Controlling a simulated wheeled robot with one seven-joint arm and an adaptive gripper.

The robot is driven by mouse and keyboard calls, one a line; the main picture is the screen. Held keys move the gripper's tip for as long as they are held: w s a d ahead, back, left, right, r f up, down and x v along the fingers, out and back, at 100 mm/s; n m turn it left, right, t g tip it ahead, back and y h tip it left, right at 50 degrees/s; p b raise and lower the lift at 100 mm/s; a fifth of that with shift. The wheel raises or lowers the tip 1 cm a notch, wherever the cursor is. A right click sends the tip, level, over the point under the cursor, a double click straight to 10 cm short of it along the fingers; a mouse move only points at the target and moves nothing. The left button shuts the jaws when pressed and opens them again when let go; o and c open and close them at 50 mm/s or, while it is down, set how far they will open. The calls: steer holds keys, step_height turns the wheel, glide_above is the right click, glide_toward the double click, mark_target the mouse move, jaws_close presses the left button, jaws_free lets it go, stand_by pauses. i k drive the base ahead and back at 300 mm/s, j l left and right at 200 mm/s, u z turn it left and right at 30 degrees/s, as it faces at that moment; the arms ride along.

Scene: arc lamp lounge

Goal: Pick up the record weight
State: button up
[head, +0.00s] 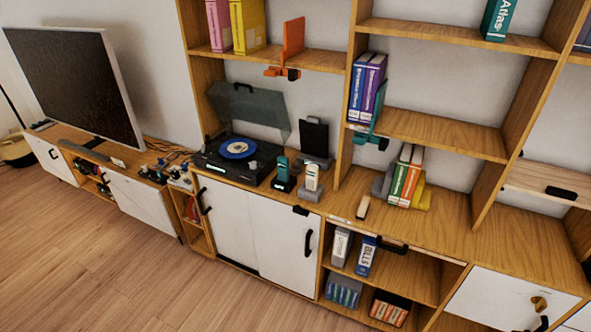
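A black record player (262,163) with its tinted lid (250,106) raised stands on the wooden cabinet top, left of the middle. A record with a blue and pale centre (238,148) lies on it. I cannot make out a record weight for certain; anything that small on or near the player is too small to tell. My gripper and arm are not in view.
Right of the player stand two handsets (284,172) in docks and a dark upright panel (314,137). Several small items and cables (172,160) lie to its left. Books (406,175) stand on the counter farther right. The wooden floor (90,250) in front is clear.

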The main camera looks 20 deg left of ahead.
mark_target(294, 169)
steer(key=j+u, duration=0.15)
steer(key=u, duration=1.25)
